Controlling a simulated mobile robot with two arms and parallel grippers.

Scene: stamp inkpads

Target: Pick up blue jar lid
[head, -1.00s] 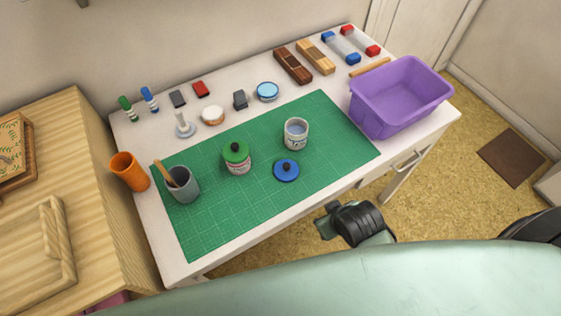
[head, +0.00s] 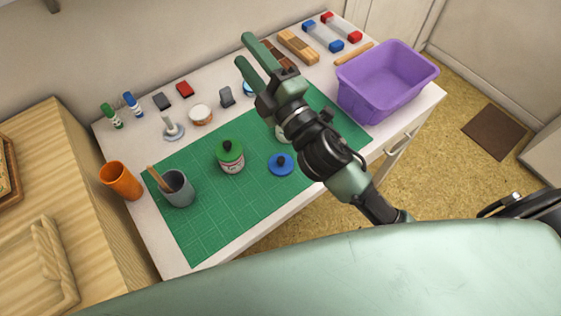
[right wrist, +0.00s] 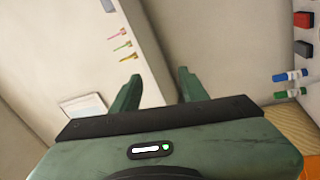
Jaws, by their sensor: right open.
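The blue jar lid (head: 281,164) lies on the green cutting mat (head: 213,207) with its dark knob up. The open jar beside it is mostly hidden behind my right arm; a bit of it (head: 282,133) shows. A second jar (head: 231,160) with a green lid stands to the left on the mat. My right gripper (head: 246,51) is open and empty, raised above the back of the table, beyond the lid. In the right wrist view its two fingers (right wrist: 159,85) stand apart with nothing between them. My left gripper is not in view.
A purple bin (head: 385,85) stands at the table's right end. A grey cup (head: 179,190) with a wooden stick and an orange cup (head: 120,180) stand at the left. Stamps, inkpads and markers line the back. The mat's front left is clear.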

